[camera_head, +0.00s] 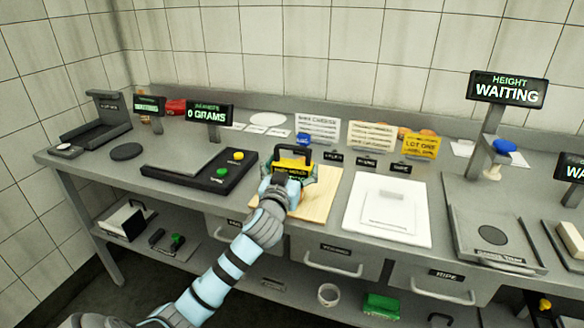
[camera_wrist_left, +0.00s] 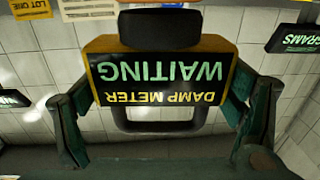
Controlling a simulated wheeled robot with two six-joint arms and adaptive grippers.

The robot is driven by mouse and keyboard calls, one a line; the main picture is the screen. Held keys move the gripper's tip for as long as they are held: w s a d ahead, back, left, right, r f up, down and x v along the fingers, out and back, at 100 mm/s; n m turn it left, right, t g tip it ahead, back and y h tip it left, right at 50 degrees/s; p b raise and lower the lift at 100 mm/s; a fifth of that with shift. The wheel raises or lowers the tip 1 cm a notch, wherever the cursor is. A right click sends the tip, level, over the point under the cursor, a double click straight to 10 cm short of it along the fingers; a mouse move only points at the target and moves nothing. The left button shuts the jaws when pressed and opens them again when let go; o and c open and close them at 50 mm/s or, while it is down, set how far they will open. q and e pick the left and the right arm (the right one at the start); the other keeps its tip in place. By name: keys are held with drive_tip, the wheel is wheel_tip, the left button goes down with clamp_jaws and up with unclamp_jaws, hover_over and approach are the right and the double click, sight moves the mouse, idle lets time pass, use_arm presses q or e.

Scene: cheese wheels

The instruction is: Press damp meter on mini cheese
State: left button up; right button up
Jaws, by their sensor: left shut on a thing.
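The damp meter (camera_head: 291,166) is a yellow and black block with a dark handle. My left gripper (camera_head: 290,183) is shut on it, above the wooden board (camera_head: 318,203) at the middle of the bench. In the left wrist view the damp meter (camera_wrist_left: 158,82) fills the middle, its screen upside down and reading "WAITING". The fingers of my left gripper (camera_wrist_left: 165,100) stand at its two sides. I cannot make out a mini cheese; the gripper and meter cover part of the board. My right gripper is not in view.
A black scale (camera_head: 187,164) with a "0 GRAMS" display (camera_head: 208,113) stands left of the board. A white tray (camera_head: 388,236) lies to its right. A height gauge with a "WAITING" display (camera_head: 507,90) stands farther right. Sign cards (camera_head: 317,130) line the back.

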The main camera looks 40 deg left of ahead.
use_arm(q)
drive_tip(key=shift+f, duration=0.3)
drive_tip(key=shift+s+f, duration=0.1)
drive_tip(key=shift+f, duration=0.1)
idle(1.0)
wheel_tip(320, 180, up, 9)
drive_tip(key=p, duration=0.7)
drive_tip(key=shift+f+p, duration=0.2)
drive_tip(key=shift+p, duration=0.1)
drive_tip(key=shift+f, duration=0.1)
drive_tip(key=shift+f, duration=0.1)
